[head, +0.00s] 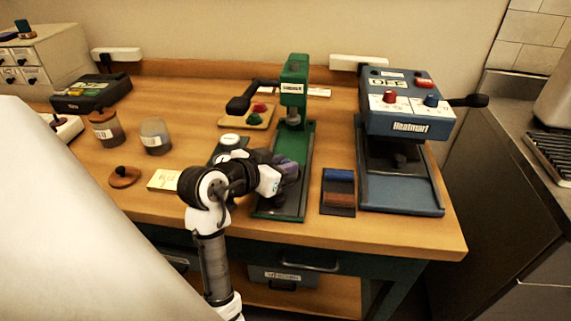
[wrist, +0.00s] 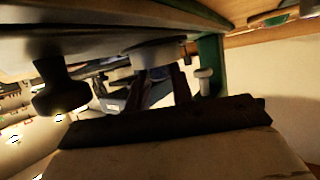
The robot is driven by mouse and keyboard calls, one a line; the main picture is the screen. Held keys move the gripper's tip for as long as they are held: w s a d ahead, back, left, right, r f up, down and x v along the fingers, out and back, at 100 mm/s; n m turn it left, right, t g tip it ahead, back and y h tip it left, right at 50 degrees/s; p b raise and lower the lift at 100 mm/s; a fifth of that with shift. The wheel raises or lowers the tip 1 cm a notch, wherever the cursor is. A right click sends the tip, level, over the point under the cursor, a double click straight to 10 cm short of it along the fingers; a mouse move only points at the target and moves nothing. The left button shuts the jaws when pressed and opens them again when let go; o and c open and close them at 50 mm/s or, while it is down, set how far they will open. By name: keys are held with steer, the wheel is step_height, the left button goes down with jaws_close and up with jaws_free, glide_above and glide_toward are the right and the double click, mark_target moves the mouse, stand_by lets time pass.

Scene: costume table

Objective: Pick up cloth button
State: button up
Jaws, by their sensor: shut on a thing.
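My gripper (head: 287,168) is over the green tray of the green press (head: 295,75), low in front of its column. In the wrist view my gripper's dark fingers (wrist: 158,82) reach up to a pale grey round piece (wrist: 152,52) at their tips. This looks like the cloth button, but the view is dark and tilted, so its outline is not clear. In the head view the gripper's own body hides what it holds. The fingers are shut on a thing.
The press's black handle (head: 238,105) sticks out to the left. The blue Heatmart press (head: 408,110) stands right, with a small blue-and-brown holder (head: 338,190) between. Left are jars (head: 155,135), a wooden lid (head: 124,177), a yellow pad (head: 163,180) and a white disc (head: 229,139).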

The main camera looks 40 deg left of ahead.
steer(key=shift+r, duration=0.9)
steer(key=shift+s+r+b, duration=0.15)
steer(key=shift+r+b, duration=0.35)
steer(key=shift+r, duration=0.35)
steer(key=s+b, duration=0.3)
steer(key=s, duration=1.4)
steer(key=shift+s, duration=0.35)
